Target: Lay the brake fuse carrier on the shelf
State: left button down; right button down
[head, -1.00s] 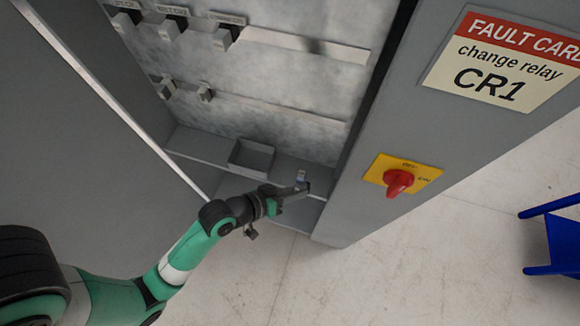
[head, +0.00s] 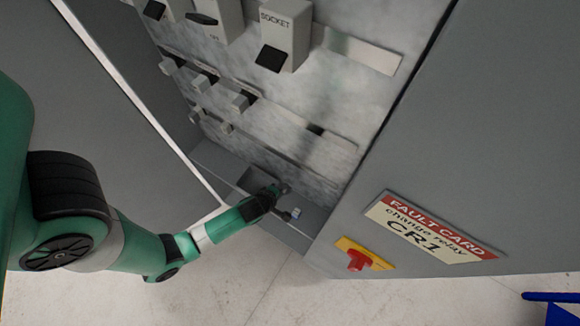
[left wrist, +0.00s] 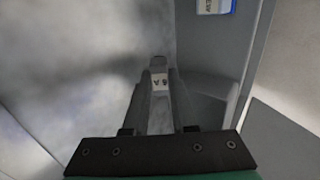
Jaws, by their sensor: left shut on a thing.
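My left gripper (head: 285,189) is low inside the grey cabinet, over the shelf (head: 213,157) at the foot of the back panel. In the left wrist view its two fingers (left wrist: 160,95) are shut on a small grey piece with a white label (left wrist: 160,79), which I take as the brake fuse carrier. The label seems to read 6 A upside down. In the head view the carrier is too small and dark to make out. I cannot tell whether it touches the shelf. My right gripper is not in view.
A small white-and-blue item (head: 295,212) stands just beside the gripper; a blue-labelled item (left wrist: 214,5) shows in the left wrist view. The cabinet's right front (head: 400,150), with fault card and red switch (head: 357,261), is close. Rails with grey devices (head: 202,82) hang above.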

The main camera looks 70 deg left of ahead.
pick_arm(q)
jog(key=shift+f, duration=0.1)
notch_tip(320, 180, down, 7)
jog(key=b, duration=0.6)
jog(key=shift+s+d+f, duration=0.15)
jog(key=c, duration=0.6)
grip_release()
jog(key=shift+c, duration=0.2)
